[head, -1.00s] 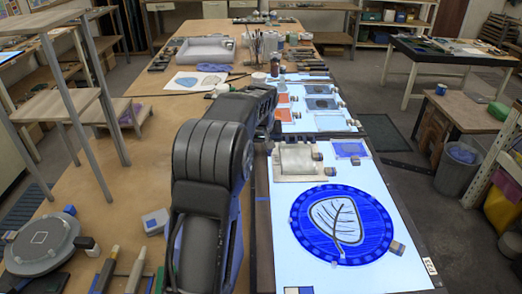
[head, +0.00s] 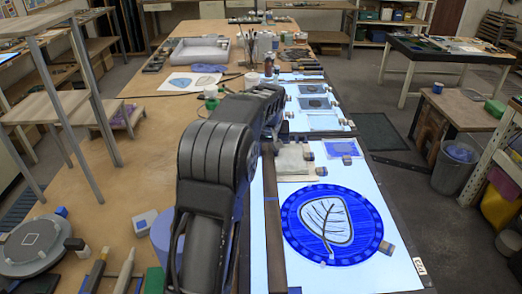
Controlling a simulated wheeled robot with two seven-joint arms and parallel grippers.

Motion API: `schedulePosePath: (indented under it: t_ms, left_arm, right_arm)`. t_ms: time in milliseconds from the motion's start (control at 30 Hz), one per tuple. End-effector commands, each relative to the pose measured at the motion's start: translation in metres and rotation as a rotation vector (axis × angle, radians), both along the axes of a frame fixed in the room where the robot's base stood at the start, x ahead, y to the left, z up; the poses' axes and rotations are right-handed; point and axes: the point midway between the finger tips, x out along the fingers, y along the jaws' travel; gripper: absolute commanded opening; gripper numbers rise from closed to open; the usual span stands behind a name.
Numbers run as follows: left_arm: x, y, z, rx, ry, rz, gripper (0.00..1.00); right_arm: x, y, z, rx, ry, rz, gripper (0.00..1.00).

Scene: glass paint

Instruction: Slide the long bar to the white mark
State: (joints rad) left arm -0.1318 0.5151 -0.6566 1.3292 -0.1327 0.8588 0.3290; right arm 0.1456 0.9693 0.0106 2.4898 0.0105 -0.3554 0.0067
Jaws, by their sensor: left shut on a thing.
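The long bar (head: 273,235) is a thin brown strip running front to back over the left part of the glowing light table (head: 375,277). A narrow lit strip shows to its left. My left gripper (head: 272,128) is shut at the bar's far part; its fingertips are mostly hidden by my arm. I cannot pick out the white mark for certain; a small white label (head: 419,267) sits at the table's right front edge. My right gripper is not in view.
A beige block (head: 296,160) and a small blue pane (head: 343,148) lie beyond the round panel. Paint jars and brushes (head: 262,45) stand farther back. A grey turntable (head: 35,245) and tools lie at the left front. The lit surface between bar and panel is clear.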

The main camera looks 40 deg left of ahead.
Motion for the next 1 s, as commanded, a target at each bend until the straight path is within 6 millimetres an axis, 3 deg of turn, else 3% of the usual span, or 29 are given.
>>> schedulePosePath:
  t_ms: [167, 200, 433, 833, 1000]
  left_arm:
    - [-0.004, 0.006, 0.0, 0.008, 0.008, 0.003, 0.0]
    - [-0.004, 0.007, 0.0, 0.008, 0.008, 0.003, 0.39]
    - [-0.004, 0.005, 0.0, 0.006, 0.007, 0.002, 0.57]
    - [-0.004, 0.005, 0.001, 0.007, 0.006, 0.002, 0.58]
    - [-0.007, 0.002, 0.013, 0.008, 0.003, 0.0, 0.58]
  right_arm:
    - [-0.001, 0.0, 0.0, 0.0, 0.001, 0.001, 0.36]
    - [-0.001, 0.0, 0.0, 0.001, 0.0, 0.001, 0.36]
    - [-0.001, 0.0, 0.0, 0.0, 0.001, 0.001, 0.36]
    - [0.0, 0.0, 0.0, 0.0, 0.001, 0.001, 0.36]
    - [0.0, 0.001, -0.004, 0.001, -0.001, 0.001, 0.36]
